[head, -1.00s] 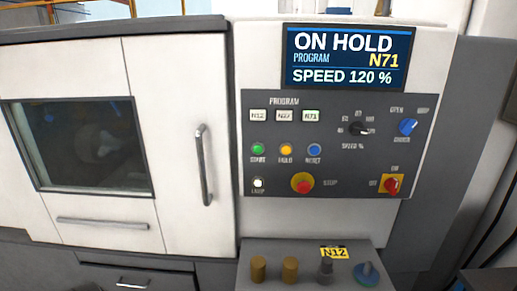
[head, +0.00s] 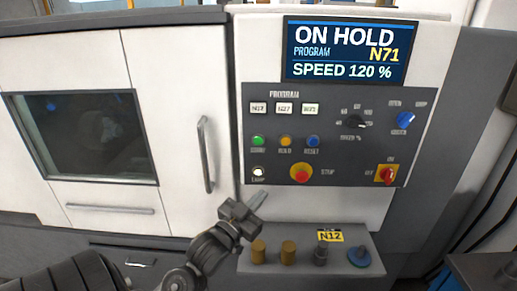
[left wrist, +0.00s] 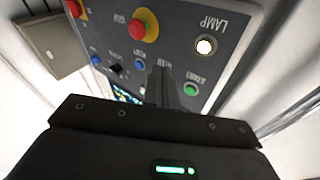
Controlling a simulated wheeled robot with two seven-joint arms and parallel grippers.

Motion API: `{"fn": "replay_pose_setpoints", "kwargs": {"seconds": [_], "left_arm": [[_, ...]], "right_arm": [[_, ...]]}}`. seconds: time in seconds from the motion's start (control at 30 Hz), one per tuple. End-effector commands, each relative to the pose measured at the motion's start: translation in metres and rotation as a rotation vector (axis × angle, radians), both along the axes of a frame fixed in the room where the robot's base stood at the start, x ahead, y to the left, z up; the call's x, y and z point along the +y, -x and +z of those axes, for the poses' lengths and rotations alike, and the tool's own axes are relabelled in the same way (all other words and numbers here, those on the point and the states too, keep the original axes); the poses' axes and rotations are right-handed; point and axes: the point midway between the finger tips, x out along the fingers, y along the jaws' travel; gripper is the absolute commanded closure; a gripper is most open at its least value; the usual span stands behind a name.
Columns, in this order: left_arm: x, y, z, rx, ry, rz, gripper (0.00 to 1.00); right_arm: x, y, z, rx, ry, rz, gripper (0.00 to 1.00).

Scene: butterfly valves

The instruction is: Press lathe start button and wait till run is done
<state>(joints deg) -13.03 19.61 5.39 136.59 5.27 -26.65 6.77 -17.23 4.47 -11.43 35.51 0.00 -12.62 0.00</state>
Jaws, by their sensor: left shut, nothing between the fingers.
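The lathe's dark control panel (head: 330,150) carries a green start button (head: 257,142), with a yellow hold button (head: 285,141) and a blue reset button (head: 313,141) to its right. The screen (head: 345,52) reads ON HOLD, program N71, speed 120 %. My left gripper (head: 259,196) is shut and empty, below the lit lamp button (head: 258,172) and apart from the start button in the head view. In the left wrist view the shut fingers (left wrist: 161,75) point toward the panel, and the green start button (left wrist: 190,90) shows beside them. My right gripper is out of view.
A red stop knob (head: 301,173) and a red-yellow main switch (head: 386,174) sit low on the panel. A ledge (head: 300,268) below holds several parts and an N12 tag (head: 330,236). The machine door (head: 170,110) with its handle (head: 206,155) is closed.

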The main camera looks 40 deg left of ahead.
Motion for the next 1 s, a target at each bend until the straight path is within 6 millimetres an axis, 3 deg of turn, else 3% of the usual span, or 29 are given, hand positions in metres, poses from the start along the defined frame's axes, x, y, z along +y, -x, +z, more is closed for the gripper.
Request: {"fn": "replay_pose_setpoints", "kwargs": {"seconds": [0.03,0.1,0.2,0.3,0.77,1.0], "left_arm": [[0.002,0.001,0.026,-0.078,-0.013,-0.007,1.0],[0.004,0.005,0.054,-0.17,-0.024,-0.017,1.0],[0.005,0.011,0.082,-0.264,-0.038,-0.028,1.0],[0.006,0.015,0.098,-0.317,-0.047,-0.035,1.0],[0.006,0.016,0.104,-0.339,-0.05,-0.038,1.0],[0.018,0.0,0.103,-0.339,-0.053,-0.037,1.0]], "right_arm": [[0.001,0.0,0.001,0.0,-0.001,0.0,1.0],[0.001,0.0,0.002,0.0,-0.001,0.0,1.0],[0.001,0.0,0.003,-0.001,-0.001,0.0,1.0],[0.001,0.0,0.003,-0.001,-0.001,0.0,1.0],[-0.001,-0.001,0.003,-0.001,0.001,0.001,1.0],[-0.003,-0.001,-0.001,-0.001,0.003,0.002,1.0]]}}
